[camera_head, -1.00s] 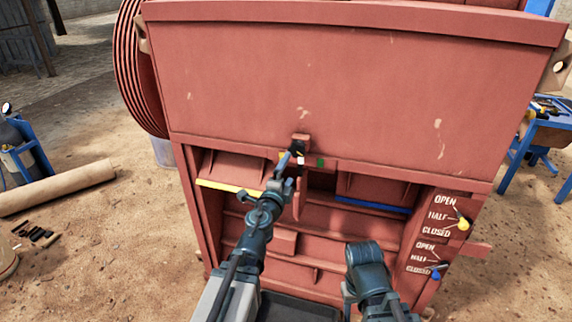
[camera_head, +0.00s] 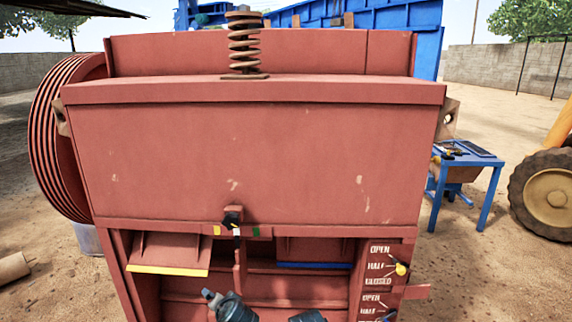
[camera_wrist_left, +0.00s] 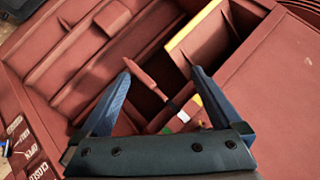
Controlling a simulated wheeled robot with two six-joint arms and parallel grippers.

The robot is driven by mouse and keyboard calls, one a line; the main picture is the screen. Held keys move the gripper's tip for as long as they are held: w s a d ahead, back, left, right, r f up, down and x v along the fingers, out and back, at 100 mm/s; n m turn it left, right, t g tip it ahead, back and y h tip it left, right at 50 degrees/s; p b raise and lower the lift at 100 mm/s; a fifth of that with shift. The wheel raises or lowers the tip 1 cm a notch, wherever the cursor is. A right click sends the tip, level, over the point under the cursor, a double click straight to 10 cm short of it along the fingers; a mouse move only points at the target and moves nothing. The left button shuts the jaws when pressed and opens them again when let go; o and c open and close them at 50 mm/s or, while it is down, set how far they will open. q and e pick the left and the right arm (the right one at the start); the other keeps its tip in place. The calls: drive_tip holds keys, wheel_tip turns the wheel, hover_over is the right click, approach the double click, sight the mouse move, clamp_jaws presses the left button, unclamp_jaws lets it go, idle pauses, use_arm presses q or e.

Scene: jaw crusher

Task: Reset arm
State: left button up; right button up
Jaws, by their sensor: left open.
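The red jaw crusher (camera_head: 250,150) fills the middle of the head view. A lever with a dark knob (camera_head: 232,218) hangs at its front, beside small yellow, white and green marks. In the left wrist view my left gripper (camera_wrist_left: 160,72) is open and empty. The red lever (camera_wrist_left: 152,78), with its black and white end, shows beyond and between the fingers. I see no contact. In the head view part of my left arm (camera_head: 230,307) shows low at the crusher's front opening. Only a small piece of my right arm (camera_head: 308,316) shows at the bottom edge; its gripper is hidden.
A yellow-edged flap (camera_head: 168,270) and a blue-edged flap (camera_head: 314,265) flank the lever. A panel marked OPEN, HALF, CLOSED (camera_head: 379,266) is on the right. A blue table (camera_head: 470,160) and a large wheel (camera_head: 545,195) stand farther right. Sandy ground lies around.

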use_arm(q)
drive_tip(key=s+d+f+g+h, duration=0.2)
drive_tip(key=s+d+f+g, duration=0.2)
drive_tip(key=s, duration=0.5)
drive_tip(key=s+d+f+g+h, duration=0.2)
drive_tip(key=s+d+f+g, duration=0.3)
drive_tip(key=s+d, duration=0.4)
drive_tip(key=shift+d+f+n+g, duration=0.15)
drive_tip(key=shift+n+g, duration=0.25)
